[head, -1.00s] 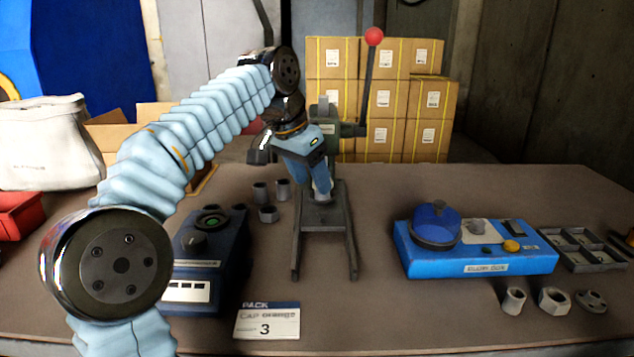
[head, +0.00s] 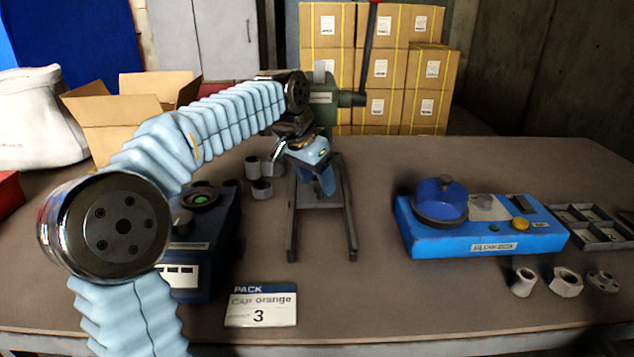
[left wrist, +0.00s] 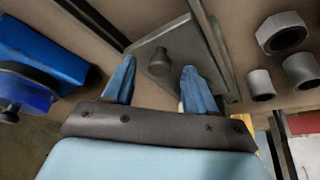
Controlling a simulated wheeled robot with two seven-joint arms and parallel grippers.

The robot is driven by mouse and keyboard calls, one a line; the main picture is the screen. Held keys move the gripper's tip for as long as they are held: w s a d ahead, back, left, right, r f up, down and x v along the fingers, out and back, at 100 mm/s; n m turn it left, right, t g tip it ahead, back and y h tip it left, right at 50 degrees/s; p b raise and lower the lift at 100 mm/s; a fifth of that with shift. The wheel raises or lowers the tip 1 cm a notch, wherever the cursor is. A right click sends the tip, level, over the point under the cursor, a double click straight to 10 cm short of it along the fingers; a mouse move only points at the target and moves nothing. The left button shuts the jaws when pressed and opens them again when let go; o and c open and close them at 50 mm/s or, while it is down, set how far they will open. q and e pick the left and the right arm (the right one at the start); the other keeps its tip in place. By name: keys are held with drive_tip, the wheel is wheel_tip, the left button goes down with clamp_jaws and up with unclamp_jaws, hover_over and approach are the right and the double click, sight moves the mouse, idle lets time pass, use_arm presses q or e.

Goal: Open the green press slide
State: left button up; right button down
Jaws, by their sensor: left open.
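The green press (head: 346,97) stands at the back middle of the table, partly hidden behind my left arm. Its slide, a grey metal plate (head: 318,203) between two long rails (head: 292,225), lies in front of it. In the left wrist view the plate (left wrist: 188,48) carries a short round grey knob (left wrist: 160,63). My left gripper (head: 322,182) is open above the plate, pointing down. In the left wrist view its blue fingers (left wrist: 158,82) stand apart, with the knob seen between and beyond their tips. I cannot tell whether they touch the plate. My right gripper is not in view.
A dark blue box with a green button (head: 200,198) stands left of the rails. Several grey nuts and sleeves (head: 262,188) sit between it and the press. A blue machine (head: 480,240) stands at the right. A card (head: 260,304) lies in front.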

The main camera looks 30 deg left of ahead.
use_arm(q)
drive_tip(key=shift+w+f, duration=0.15)
drive_tip(key=shift+f, duration=0.25)
drive_tip(key=shift+c, duration=0.5)
clamp_jaws()
drive_tip(key=shift+d, duration=0.1)
